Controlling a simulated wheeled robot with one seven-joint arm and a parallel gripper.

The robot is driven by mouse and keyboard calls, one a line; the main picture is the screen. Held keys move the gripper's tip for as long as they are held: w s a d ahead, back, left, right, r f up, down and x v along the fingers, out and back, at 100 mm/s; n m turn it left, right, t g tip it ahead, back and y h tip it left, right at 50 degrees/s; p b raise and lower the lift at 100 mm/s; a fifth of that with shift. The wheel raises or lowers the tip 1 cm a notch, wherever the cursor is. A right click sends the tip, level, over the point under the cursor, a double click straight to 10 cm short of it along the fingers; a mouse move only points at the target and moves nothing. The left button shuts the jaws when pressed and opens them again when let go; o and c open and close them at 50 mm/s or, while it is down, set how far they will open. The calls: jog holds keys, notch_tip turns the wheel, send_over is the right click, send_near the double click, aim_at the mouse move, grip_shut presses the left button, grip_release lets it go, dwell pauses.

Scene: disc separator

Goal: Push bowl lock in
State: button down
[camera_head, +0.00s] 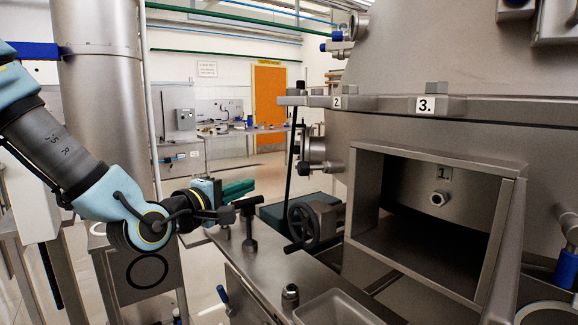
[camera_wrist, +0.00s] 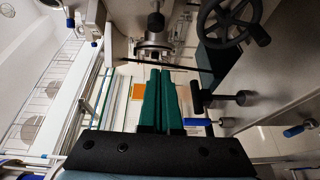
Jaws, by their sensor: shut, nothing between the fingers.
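The separator housing (camera_head: 400,135) stands at the right in the head view, with labels 2 and 3 on its rim. A metal fitting with a dark knob (camera_head: 316,151) sticks out of its left side; a similar fitting (camera_wrist: 154,40) shows at the top middle of the wrist view. No part is marked as the bowl lock, so I cannot tell for certain which one it is. My gripper (camera_head: 252,185) is shut and empty, its green fingers together. It is left of the housing, pointing right in the head view. In the wrist view the fingers (camera_wrist: 159,71) point at the fitting, apart from it.
A black T-handle (camera_head: 248,220) stands close below my gripper on the metal table (camera_head: 265,258). A handwheel (camera_head: 305,224) is right of it. A thin black rod (camera_head: 292,155) rises between gripper and housing. An open metal box (camera_head: 437,160) juts out at right.

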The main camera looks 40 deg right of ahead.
aim_at(306, 170)
jog(key=shift+w+d+r+p, duration=0.15)
jog(key=shift+w+d+p, duration=0.2)
jog(key=shift+d, duration=1.85)
jog(key=shift+w+d+r+p, duration=0.1)
jog(key=shift+d+p, duration=0.35)
jog(key=shift+d, duration=1.75)
jog(key=shift+w+d+r+p, duration=0.15)
jog(key=shift+w+d+p, duration=0.2)
jog(key=shift+d, duration=1.85)
jog(key=shift+s, duration=0.1)
jog(key=d, duration=0.1)
jog(key=s+d+b, duration=0.1)
jog(key=d, duration=0.1)
jog(key=shift+s+d+f, duration=0.1)
jog(key=shift+s+d, duration=0.1)
jog(key=shift+s, duration=0.2)
